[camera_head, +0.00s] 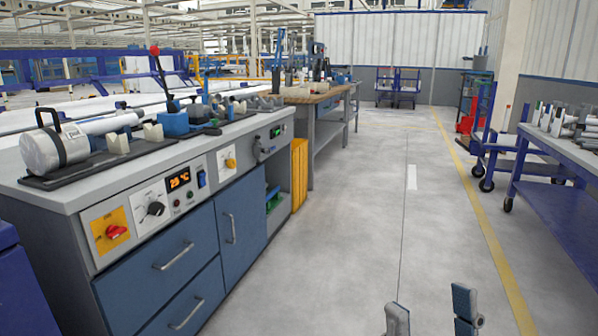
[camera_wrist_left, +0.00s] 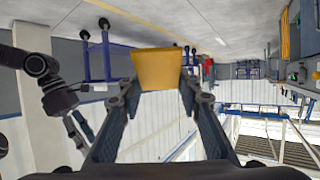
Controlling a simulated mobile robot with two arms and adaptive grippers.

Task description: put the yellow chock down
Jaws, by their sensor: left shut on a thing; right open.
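The yellow chock (camera_wrist_left: 158,66) is a plain block between the fingertips of my left gripper (camera_wrist_left: 159,90) in the left wrist view. That gripper is shut on it and holds it clear of any surface that I can see. The left gripper and the chock do not show in the head view. My right gripper (camera_head: 432,312) is at the bottom edge of the head view, over the floor. Its two fingers are apart with nothing between them.
A grey workbench (camera_head: 262,122) with blue drawers, a control panel and pipe fixtures stands at the left. A wooden-topped bench (camera_head: 310,94) is beyond it. A blue wheeled table (camera_head: 560,150) with pipes stands at the right. The floor (camera_head: 365,215) between them is clear.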

